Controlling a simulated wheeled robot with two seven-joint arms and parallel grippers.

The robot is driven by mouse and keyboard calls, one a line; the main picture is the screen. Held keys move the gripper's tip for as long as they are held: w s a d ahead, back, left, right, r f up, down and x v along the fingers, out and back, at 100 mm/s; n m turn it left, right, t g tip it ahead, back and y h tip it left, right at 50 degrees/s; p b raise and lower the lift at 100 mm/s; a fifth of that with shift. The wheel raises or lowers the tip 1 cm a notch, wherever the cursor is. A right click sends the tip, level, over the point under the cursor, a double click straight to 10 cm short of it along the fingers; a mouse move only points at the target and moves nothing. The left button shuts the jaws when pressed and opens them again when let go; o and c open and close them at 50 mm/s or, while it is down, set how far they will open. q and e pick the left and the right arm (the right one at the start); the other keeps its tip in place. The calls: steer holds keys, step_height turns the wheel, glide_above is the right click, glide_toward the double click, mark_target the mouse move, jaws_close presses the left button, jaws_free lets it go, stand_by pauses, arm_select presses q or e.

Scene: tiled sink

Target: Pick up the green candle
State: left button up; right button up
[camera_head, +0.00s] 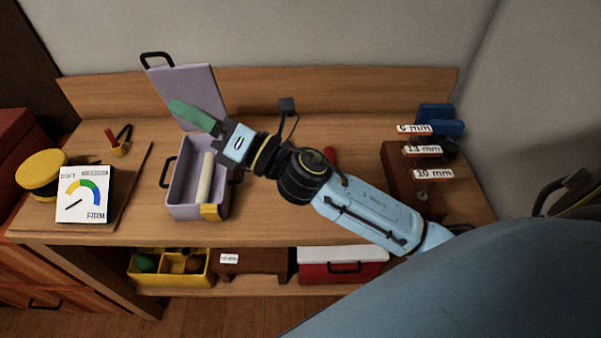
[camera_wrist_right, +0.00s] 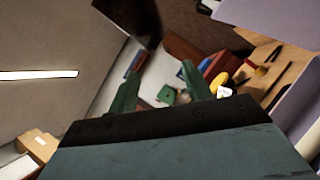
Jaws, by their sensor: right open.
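I cannot make out a green candle for certain. In the wrist view a small green object (camera_wrist_right: 167,95) shows far off between the fingertips, on a pale surface; its kind is unclear. In the head view a dark green round thing (camera_head: 145,262) lies in the yellow tray on the lower shelf. My right gripper (camera_head: 190,114) is open, its green fingers above the open lilac toolbox (camera_head: 185,207) and in front of its raised lid. It also shows in the wrist view (camera_wrist_right: 160,85), with nothing held. My left gripper is out of view.
A cream cylinder (camera_head: 206,178) lies in the toolbox. A soft-firm gauge (camera_head: 84,194) and a yellow round thing (camera_head: 42,170) stand left. A block with millimetre labels (camera_head: 400,180) stands right. The yellow tray (camera_head: 170,280) and a red-and-white box (camera_head: 342,270) are below.

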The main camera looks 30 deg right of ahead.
steer(key=s+a+n+g+y, duration=0.2)
steer(key=a+n+g+y, duration=0.35)
steer(key=n+g, duration=0.6)
step_height(320, 180, down, 9)
steer(key=d+n+g+h, duration=0.2)
steer(key=n+g+h, duration=0.35)
steer(key=n, duration=0.95)
steer(key=w+d+f+n+h, duration=0.25)
steer(key=d+h, duration=0.35)
steer(key=d, duration=0.5)
steer(key=w+d+f+n+h, duration=0.1)
steer(key=d+n+h, duration=0.2)
steer(key=d+h, duration=0.65)
steer(key=d+f, duration=0.1)
steer(key=f, duration=0.1)
steer(key=d+f+y, duration=0.1)
steer(key=f, duration=0.2)
steer(key=d+f+g+y, duration=0.1)
steer(key=f, duration=0.1)
steer(key=shift+f+y, duration=0.25)
steer(key=shift+f, duration=0.1)
steer(key=shift+f+p, duration=0.35)
steer(key=shift+f, duration=2.6)
jaws_close()
